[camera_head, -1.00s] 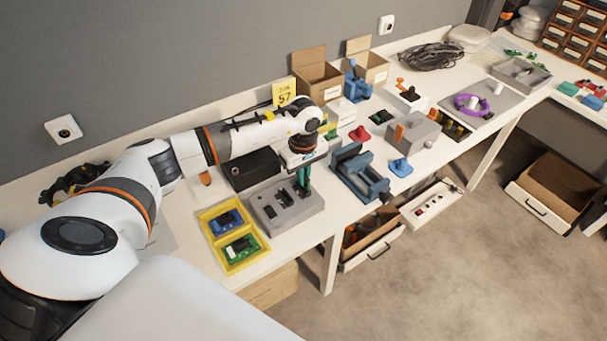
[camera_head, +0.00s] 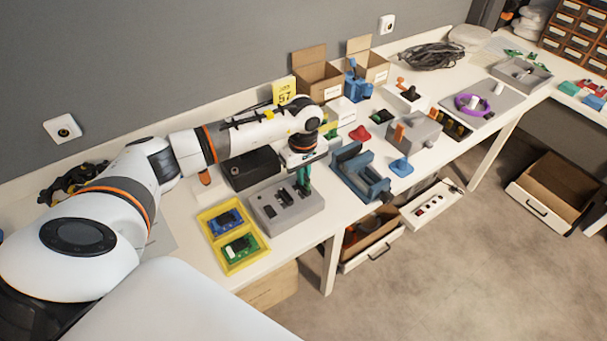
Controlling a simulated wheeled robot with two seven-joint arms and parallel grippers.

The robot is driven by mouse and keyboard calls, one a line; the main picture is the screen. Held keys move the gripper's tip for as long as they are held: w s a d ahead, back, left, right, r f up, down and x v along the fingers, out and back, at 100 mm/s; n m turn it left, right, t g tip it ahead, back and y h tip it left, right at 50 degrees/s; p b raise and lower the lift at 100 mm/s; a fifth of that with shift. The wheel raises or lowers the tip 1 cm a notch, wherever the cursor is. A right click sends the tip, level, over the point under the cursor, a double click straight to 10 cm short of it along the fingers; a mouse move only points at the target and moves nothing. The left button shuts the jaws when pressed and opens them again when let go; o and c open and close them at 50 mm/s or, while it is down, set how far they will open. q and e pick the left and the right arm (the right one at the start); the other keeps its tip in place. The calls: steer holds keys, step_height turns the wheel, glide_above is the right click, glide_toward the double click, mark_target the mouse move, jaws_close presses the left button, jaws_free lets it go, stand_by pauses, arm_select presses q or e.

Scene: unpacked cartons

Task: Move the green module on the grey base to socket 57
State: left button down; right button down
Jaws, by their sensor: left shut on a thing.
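The grey base (camera_head: 265,216) lies on the white bench, with several dark sockets and parts on its top. My left gripper (camera_head: 303,185) points down over the right end of the base. It is shut on a narrow green piece, which I take as the green module; the fingers and the piece blend together at this size. I cannot tell whether the piece touches the base. A yellow card (camera_head: 285,92) reading 57 stands at the wall behind my arm. Socket numbers are too small to read. My right gripper is not in view.
A yellow tray (camera_head: 204,221) with a blue board (camera_head: 226,221) and a green board (camera_head: 240,247) lies left of the base. A blue vise (camera_head: 361,176) stands close on the right. A black box (camera_head: 252,168) is behind. The bench's front edge is near.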

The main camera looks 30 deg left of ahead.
arm_select(q)
steer(key=shift+f+b, duration=0.25)
steer(key=shift+b, duration=0.05)
stand_by(0.4)
steer(key=c, duration=1.5)
jaws_free()
steer(key=shift+o, duration=0.2)
step_height(320, 180, up, 12)
steer(key=b, duration=0.1)
